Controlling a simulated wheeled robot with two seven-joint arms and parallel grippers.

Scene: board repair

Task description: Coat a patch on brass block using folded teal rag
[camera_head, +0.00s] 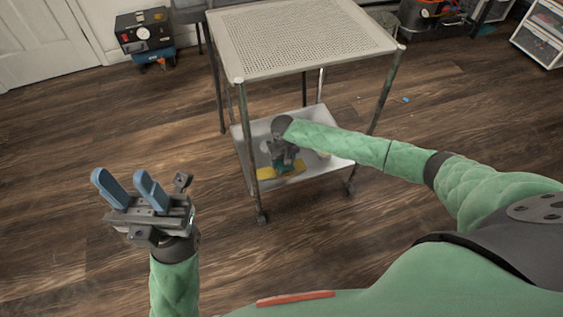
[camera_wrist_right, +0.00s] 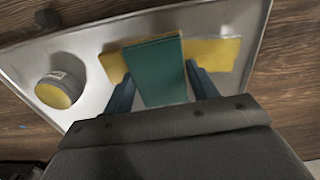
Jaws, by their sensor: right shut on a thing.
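The brass block (camera_head: 267,173) is a flat yellow bar lying on the lower shelf of the cart. It also shows in the right wrist view (camera_wrist_right: 212,56), sticking out on both sides of the rag. The folded teal rag (camera_wrist_right: 155,72) lies between the fingers of my right gripper (camera_wrist_right: 160,85) and overlaps the middle of the block. My right gripper (camera_head: 284,168) is shut on the rag, low over the shelf. I cannot tell whether the rag presses on the block. My left gripper (camera_head: 131,191) is open and empty, off to the left of the cart.
The cart's grey lower shelf (camera_wrist_right: 88,55) carries a small round tin (camera_wrist_right: 60,89) with yellow contents beside the block. The cart's perforated top (camera_head: 300,38) and its legs stand above and around my right arm. A dark machine (camera_head: 144,31) stands by the back wall.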

